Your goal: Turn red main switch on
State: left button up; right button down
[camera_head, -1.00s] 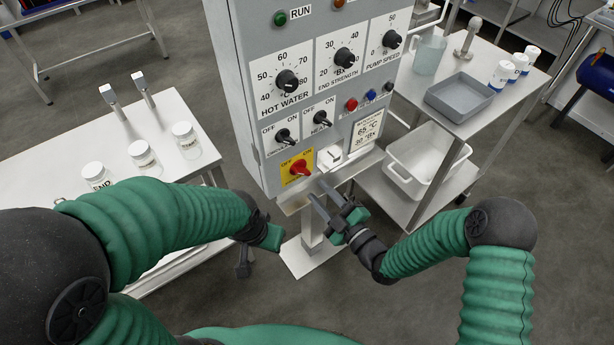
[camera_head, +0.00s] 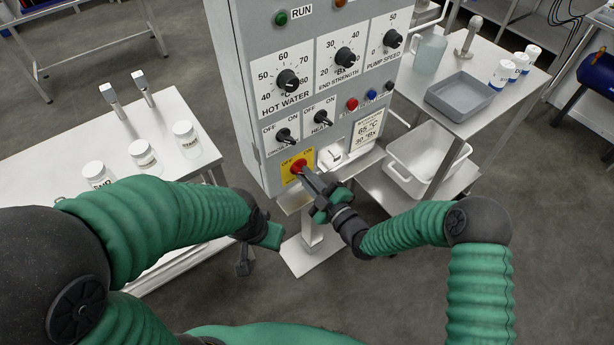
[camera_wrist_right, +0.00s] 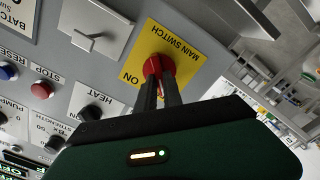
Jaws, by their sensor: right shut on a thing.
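The red main switch (camera_head: 298,166) sits on a yellow plate (camera_head: 291,176) at the lower corner of the grey control panel (camera_head: 262,112). It also shows in the right wrist view (camera_wrist_right: 157,68), under the words MAIN SWITCH. My right gripper (camera_head: 304,174) has its fingertips at the red knob. In the right wrist view its two dark fingers (camera_wrist_right: 160,88) are closed on the knob and hide part of it. The knob's exact angle is hard to tell. My left gripper (camera_head: 262,236) hangs below and left of the panel, apart from it; its fingers are not clear.
Other knobs, such as HEAT (camera_head: 324,117), and the red stop button (camera_head: 351,104) are above the switch. A table with jars (camera_head: 143,153) is at left. A cart with a grey tray (camera_head: 460,97) and white bin (camera_head: 428,163) is at right.

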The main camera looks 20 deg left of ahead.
jog(key=shift+f, duration=0.1)
dwell(0.3)
jog(key=shift+w+d+m+b, duration=0.1)
jog(key=shift+m+b, duration=0.55)
jog(key=shift+m, duration=2.35)
jog(key=shift+w+d+m+b, duration=0.15)
jog(key=shift+m+b, duration=0.55)
jog(key=shift+m, duration=2.3)
jog(key=shift+w+d+m+b, duration=0.1)
jog(key=shift+m+b, duration=0.55)
jog(key=shift+m, duration=2.35)
jog(key=c, duration=1.5)
grip_release()
jog(key=shift+w, duration=0.1)
